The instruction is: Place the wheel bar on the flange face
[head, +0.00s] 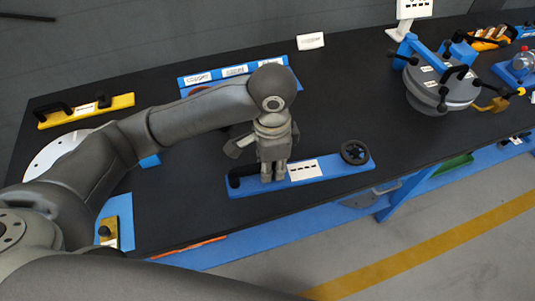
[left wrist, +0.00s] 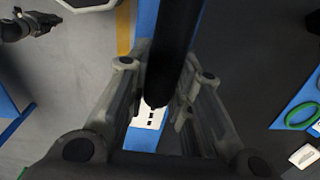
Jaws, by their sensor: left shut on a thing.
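The wheel bar is a blue bar (head: 335,165) with a white label, a black handwheel (head: 354,152) at its right end and a black grip at its left. It is near the table's front edge; I cannot tell whether it touches the table. My left gripper (head: 272,176) is above its left part. In the left wrist view, my left gripper (left wrist: 158,100) is shut on the bar's black grip (left wrist: 175,45), with the label below. A grey round flanged shell (head: 428,88) with black handles stands at the right; which surface is the flange face is unclear.
A yellow bar with black grips (head: 88,110) lies at the back left. A pale disc (head: 50,152) is partly behind my arm. A blue labelled rack (head: 235,72) is at the back. Bare black table lies between the bar and shell. A dark jointed part (left wrist: 30,25), possibly my right gripper, shows over the floor.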

